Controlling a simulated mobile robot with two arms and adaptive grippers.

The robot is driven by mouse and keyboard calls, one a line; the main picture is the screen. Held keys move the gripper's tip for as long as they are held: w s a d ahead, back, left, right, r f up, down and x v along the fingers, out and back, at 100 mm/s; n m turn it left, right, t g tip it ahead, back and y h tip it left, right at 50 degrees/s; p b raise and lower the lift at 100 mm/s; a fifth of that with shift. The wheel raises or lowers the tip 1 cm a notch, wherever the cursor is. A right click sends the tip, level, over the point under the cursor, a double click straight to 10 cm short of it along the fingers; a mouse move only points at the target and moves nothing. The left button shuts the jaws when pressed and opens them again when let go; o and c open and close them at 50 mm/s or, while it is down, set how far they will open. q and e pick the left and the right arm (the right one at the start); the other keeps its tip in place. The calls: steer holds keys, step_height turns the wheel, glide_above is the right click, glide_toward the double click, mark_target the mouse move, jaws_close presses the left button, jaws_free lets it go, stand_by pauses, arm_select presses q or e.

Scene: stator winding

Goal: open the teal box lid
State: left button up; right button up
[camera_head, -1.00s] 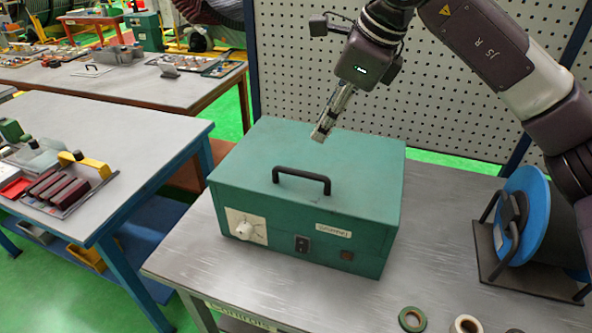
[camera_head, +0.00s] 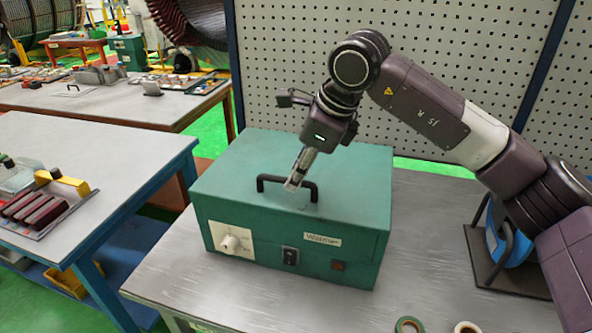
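The teal box (camera_head: 290,205) stands on the grey worktable, with its lid (camera_head: 350,170) down. A black handle (camera_head: 268,179) arches from the lid's top near the front. The front has a white dial panel, a black switch and a label reading "Warmer". My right gripper (camera_head: 292,186) comes down from above, its fingertips at the right part of the handle. I cannot tell whether the fingers touch or enclose the bar, or how far they are apart. My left gripper is not in view.
A blue reel on a black stand (camera_head: 497,245) is at the right, partly behind my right arm. Tape rolls (camera_head: 408,325) lie at the front edge. A perforated panel (camera_head: 290,60) rises behind the box. Another table (camera_head: 90,150) with tools stands left.

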steer(key=shift+w+a+f, duration=0.15)
steer(key=shift+a+f, duration=0.05)
steer(key=shift+f, duration=0.3)
steer(key=shift+c, duration=0.3)
jaws_close()
